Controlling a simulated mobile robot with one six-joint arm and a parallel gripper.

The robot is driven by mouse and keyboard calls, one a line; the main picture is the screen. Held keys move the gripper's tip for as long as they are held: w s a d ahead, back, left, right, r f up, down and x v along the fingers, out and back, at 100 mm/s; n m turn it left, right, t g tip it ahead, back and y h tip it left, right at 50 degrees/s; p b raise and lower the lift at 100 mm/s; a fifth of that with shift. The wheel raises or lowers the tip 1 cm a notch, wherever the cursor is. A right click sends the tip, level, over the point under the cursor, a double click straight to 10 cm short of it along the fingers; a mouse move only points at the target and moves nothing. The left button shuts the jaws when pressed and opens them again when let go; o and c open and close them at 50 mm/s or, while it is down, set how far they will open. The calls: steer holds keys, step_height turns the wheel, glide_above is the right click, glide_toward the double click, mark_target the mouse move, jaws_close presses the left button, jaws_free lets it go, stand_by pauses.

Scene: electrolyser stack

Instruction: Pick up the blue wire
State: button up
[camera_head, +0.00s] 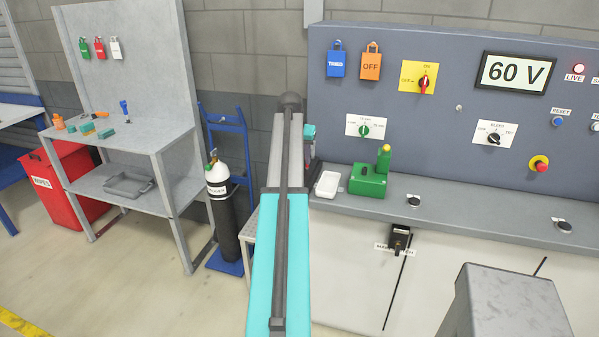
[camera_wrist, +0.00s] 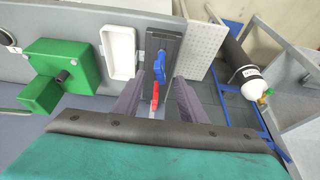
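In the wrist view a small blue piece (camera_wrist: 159,66), which may be the blue wire, sits on a dark upright strip (camera_wrist: 166,45). A similar red piece (camera_wrist: 155,96) is just below it in the picture. My gripper (camera_wrist: 160,85) is open, its two dark fingers on either side of the strip. The red piece shows between the fingers and the blue piece just past their tips. I cannot tell whether the fingers touch anything. In the head view my arm hides the blue piece and most of the gripper.
A white tray (camera_head: 327,184) and a green box (camera_head: 368,181) stand on the grey console ledge (camera_head: 465,208) beside the strip. A gas cylinder (camera_head: 219,190) on a blue trolley (camera_head: 240,142) stands left of my arm. A grey workbench (camera_head: 150,138) is farther left.

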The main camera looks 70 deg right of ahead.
steer(key=shift+f, duration=0.1)
steer(key=shift+p+x, duration=1.2)
steer(key=shift+x, duration=1.35)
jaws_close()
